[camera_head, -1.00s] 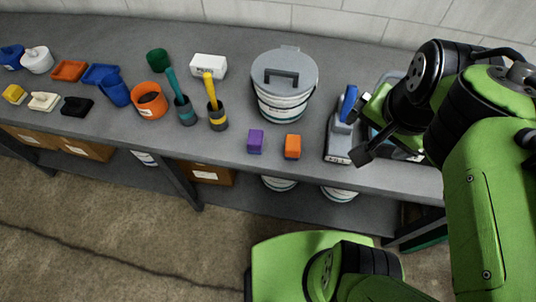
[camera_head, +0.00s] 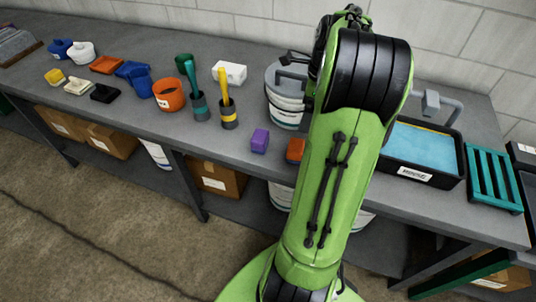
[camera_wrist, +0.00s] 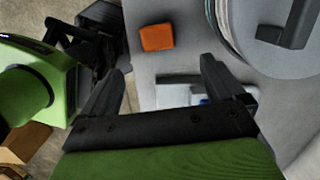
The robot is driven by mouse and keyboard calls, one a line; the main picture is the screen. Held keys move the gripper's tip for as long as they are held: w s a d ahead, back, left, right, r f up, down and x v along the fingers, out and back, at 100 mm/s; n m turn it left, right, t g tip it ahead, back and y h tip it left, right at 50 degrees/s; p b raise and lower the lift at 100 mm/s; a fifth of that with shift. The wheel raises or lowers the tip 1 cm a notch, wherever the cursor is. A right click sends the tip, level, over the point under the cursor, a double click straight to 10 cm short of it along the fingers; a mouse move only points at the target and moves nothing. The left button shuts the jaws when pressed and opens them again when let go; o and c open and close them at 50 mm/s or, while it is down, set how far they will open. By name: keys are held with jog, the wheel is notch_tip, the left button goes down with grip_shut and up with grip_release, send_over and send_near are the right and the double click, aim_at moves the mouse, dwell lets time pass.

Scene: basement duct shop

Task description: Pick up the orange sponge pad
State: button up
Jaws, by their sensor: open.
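The orange sponge pad (camera_head: 295,150) is a small block on the grey bench near its front edge. In the head view my arm covers part of it. In the wrist view the orange pad (camera_wrist: 157,38) lies whole, beyond and between my fingertips, apart from them. My gripper (camera_wrist: 158,75) is open with nothing between its fingers. In the head view it is mostly hidden behind my arm, with a dark finger showing near the bucket.
A purple block (camera_head: 260,141) sits left of the pad. A lidded bucket (camera_head: 284,110) stands behind it. A pale tool with a blue part (camera_wrist: 180,92) shows between my fingers. A black tray with blue contents (camera_head: 424,151) and a green rack (camera_head: 494,178) are at right.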

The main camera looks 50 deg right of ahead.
aim_at(296, 145)
jog(key=f+b, duration=0.1)
jog(key=f, duration=0.2)
jog(key=w+f+b, duration=0.1)
jog(key=f, duration=0.3)
jog(key=f+b, duration=0.1)
jog(key=f, duration=0.2)
jog(key=shift+w+a+f, duration=0.2)
jog(key=shift+a+f, duration=0.15)
jog(key=shift+a, duration=0.05)
jog(key=f, duration=0.1)
jog(key=f+b, duration=0.1)
jog(key=f, duration=0.1)
jog(key=f+b, duration=0.1)
jog(key=f, duration=0.1)
jog(key=shift+w+a+f, duration=0.1)
jog(key=shift+w+a, duration=0.1)
jog(key=shift+a, duration=0.15)
jog(key=shift+c, duration=0.3)
jog(key=c, duration=1)
